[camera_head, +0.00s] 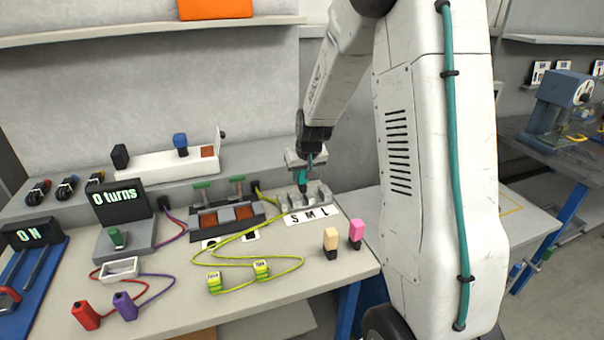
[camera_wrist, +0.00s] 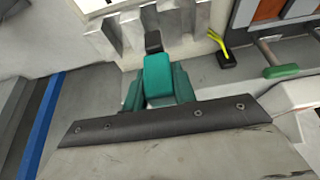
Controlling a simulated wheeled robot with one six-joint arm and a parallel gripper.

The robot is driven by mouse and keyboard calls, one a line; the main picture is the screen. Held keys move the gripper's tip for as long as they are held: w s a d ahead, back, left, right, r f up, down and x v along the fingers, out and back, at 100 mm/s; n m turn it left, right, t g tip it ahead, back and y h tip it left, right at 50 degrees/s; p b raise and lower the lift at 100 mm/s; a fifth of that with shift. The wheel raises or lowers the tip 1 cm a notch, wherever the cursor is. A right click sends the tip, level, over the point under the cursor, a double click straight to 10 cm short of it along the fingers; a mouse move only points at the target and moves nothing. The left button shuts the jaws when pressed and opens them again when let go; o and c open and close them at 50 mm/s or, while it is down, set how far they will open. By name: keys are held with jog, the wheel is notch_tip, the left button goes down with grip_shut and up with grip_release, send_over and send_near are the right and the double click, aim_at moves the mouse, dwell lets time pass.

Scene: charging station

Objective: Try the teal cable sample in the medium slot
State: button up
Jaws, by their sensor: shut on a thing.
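The teal cable sample (camera_wrist: 158,75) is a teal block with a black end (camera_wrist: 153,42). My gripper (camera_wrist: 160,92) is shut on it, with a finger on either side. The black end points at the grey slot block (camera_wrist: 113,38) and overlaps it in the wrist view; I cannot tell whether it is inside a slot. In the head view my gripper (camera_head: 303,178) is over the slot block (camera_head: 322,194), behind the white plate lettered S, M, L (camera_head: 311,215). The gripper and sample partly hide the slots there, the medium one included.
A beige piece (camera_head: 331,240) and a pink piece (camera_head: 356,230) stand at the bench's front right. A yellow-green cable with tagged ends (camera_head: 261,269) lies in front. A green-handled clamp fixture (camera_head: 226,216) stands left of the slot block. A "0 turns" display (camera_head: 121,199) is farther left.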

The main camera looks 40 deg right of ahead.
aim_at(302, 183)
jog(key=shift+f, duration=2.25)
jog(key=o, duration=1.1)
jog(key=shift+r, duration=0.1)
jog(key=v, duration=0.7)
jog(key=shift+s+r, duration=0.2)
jog(key=shift+r, duration=0.1)
